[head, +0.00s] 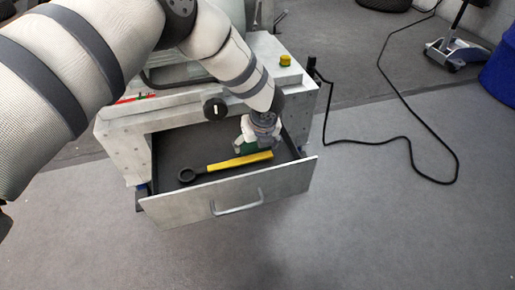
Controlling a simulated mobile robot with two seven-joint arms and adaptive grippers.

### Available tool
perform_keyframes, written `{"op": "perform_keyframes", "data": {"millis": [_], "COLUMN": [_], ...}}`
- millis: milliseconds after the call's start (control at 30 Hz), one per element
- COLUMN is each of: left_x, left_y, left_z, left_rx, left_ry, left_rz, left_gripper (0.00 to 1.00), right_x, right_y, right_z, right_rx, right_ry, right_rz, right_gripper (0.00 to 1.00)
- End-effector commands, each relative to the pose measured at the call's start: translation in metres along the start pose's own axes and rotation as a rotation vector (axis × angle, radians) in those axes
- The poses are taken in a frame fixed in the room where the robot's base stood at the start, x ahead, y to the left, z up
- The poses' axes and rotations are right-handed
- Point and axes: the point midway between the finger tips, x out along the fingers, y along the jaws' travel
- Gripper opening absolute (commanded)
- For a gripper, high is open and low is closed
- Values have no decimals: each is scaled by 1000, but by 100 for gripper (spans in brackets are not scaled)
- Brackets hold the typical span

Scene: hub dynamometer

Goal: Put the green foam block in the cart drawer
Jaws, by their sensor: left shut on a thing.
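The cart drawer (232,200) is pulled out from the front of the grey cart (122,148), its dark inside showing. My left gripper (254,148) points down over the back right part of the drawer and is shut on the green foam block (249,147). Only a small part of the block shows between and below the fingers. I cannot tell whether the block touches the drawer floor. My right gripper is not in view.
A wrench with a yellow handle (239,161) lies in the drawer, just in front of the gripper. A yellow knob (285,60) sits on the cart top. A black cable (408,138) runs over the floor at right. The floor in front is clear.

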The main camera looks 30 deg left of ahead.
Motion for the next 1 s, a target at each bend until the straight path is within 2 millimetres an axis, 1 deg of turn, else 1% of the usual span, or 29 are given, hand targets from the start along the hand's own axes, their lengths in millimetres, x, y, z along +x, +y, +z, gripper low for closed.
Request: {"op": "perform_keyframes", "data": {"millis": [33,233,367,400,467,767,833,867,933,1000], "left_x": [9,6,10,9,9,9,6,2,-13,-34], "left_y": [0,0,0,0,0,0,0,-1,-2,-1], "left_z": [-4,-2,-4,-4,-4,-4,-2,-2,0,1], "left_rx": [1,0,1,0,0,0,-1,-1,1,0], "left_ry": [1,-1,-2,-2,-2,-1,-1,-2,-4,-7], "left_rz": [1,-2,-1,-1,-1,-1,-2,-3,-6,-6], "left_gripper": [55,55,55,81,94,94,94,94,94,94], "right_x": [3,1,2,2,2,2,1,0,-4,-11], "right_y": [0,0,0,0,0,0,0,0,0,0], "right_z": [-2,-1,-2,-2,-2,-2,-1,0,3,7], "right_rx": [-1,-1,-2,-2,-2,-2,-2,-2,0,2], "right_ry": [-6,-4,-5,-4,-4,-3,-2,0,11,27], "right_rz": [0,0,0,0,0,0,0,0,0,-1], "right_gripper": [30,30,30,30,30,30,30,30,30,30]}}
